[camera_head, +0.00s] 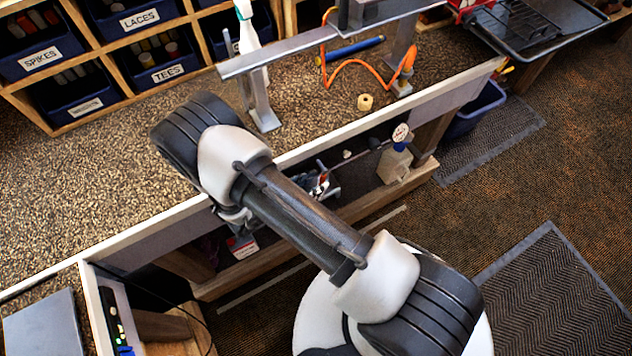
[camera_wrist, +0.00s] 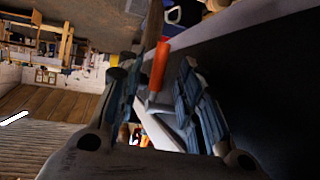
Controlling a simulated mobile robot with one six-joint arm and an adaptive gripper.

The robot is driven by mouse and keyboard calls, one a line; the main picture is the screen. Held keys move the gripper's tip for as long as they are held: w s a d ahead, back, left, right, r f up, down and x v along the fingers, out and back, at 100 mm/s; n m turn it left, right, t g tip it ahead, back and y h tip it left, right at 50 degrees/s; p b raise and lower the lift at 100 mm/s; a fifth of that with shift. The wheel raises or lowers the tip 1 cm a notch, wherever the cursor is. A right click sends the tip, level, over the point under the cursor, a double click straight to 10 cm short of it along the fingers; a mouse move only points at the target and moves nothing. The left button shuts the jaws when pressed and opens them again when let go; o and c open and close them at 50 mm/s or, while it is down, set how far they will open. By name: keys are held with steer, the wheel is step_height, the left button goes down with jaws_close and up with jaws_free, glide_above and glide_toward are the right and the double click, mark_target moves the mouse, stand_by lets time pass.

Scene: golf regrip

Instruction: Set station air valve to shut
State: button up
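The air valve's orange-red lever (camera_wrist: 158,66) shows in the wrist view, pointing up and slightly tilted in the picture. It lies between the two fingers of my gripper (camera_wrist: 157,88), with a visible gap on each side. The gripper is open, and I see no finger touching the lever. The valve itself cannot be made out clearly there.
The bench top (camera_head: 100,190) and its pale front edge (camera_head: 330,142) lie just above my gripper. A lower wooden shelf rail (camera_head: 250,272) runs beneath. A blue bin (camera_head: 478,110) stands right.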

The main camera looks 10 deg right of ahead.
steer(key=v, duration=1)
steer(key=shift+s+a+r, duration=0.1)
steer(key=shift+a, duration=0.05)
steer(key=shift+c, duration=0.3)
